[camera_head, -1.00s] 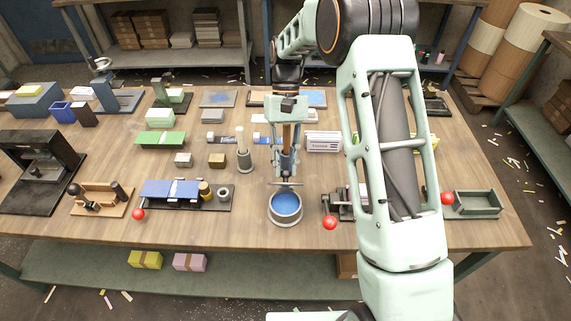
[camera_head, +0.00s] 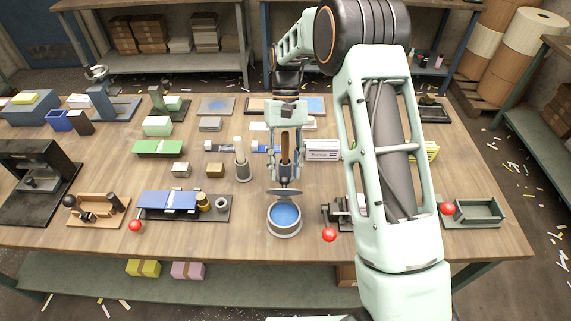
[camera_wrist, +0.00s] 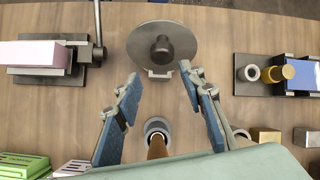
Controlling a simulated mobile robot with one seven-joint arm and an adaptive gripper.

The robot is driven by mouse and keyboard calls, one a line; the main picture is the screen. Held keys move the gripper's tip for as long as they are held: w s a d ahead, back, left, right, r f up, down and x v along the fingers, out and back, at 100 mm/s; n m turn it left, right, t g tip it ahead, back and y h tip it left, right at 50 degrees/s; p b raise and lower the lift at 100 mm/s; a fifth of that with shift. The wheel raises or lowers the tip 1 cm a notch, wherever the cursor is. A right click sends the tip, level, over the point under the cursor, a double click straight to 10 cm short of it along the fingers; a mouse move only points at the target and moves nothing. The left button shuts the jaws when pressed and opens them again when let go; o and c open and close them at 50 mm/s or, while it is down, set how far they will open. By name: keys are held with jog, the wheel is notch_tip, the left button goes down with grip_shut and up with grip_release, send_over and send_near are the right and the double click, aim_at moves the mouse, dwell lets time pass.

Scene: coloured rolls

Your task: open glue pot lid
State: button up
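The glue pot (camera_head: 284,232) is a round grey pot with blue inside, near the table's front edge. My gripper (camera_head: 285,182) is just behind the lid, pointing down. In the wrist view my gripper (camera_wrist: 160,76) has its blue-padded fingers apart, with nothing held between the tips. Whether a finger touches the lid is unclear.
A brown handle (camera_wrist: 157,147) stands in a grey cup close to my fingers. Another grey cup (camera_head: 243,173) holds a pale stick on the left. A clamp-like device with a red ball (camera_head: 329,234) stands right of the pot. Bare table lies left of the pot.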

jog(key=v, duration=1.2)
